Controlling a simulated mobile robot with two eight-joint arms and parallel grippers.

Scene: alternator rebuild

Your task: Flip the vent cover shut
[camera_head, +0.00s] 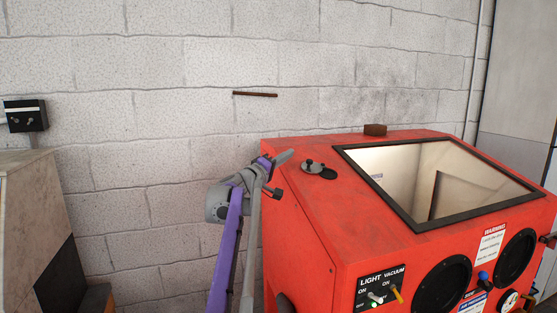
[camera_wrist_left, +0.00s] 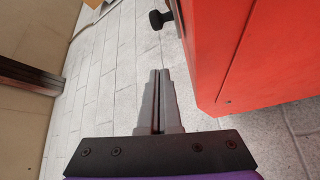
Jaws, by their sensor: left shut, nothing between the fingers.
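A small dark round fitting with a knob (camera_head: 318,169) sits on the sloping top left of the red blasting cabinet (camera_head: 300,205). It looks like the vent cover, but it is too small to tell how far open it stands. My left gripper (camera_head: 285,156) is beside the cabinet's upper left edge, just left of the fitting and apart from it. Its fingers are shut and empty, and they show pressed together in the left wrist view (camera_wrist_left: 160,74). A black knob (camera_wrist_left: 158,19) sticks out from the red cabinet side (camera_wrist_left: 235,45) there. My right gripper is not in view.
The cabinet has a framed window (camera_head: 400,213), a switch panel (camera_head: 382,288) and round black glove ports (camera_head: 442,284). A brown block (camera_head: 375,130) rests on its back edge.

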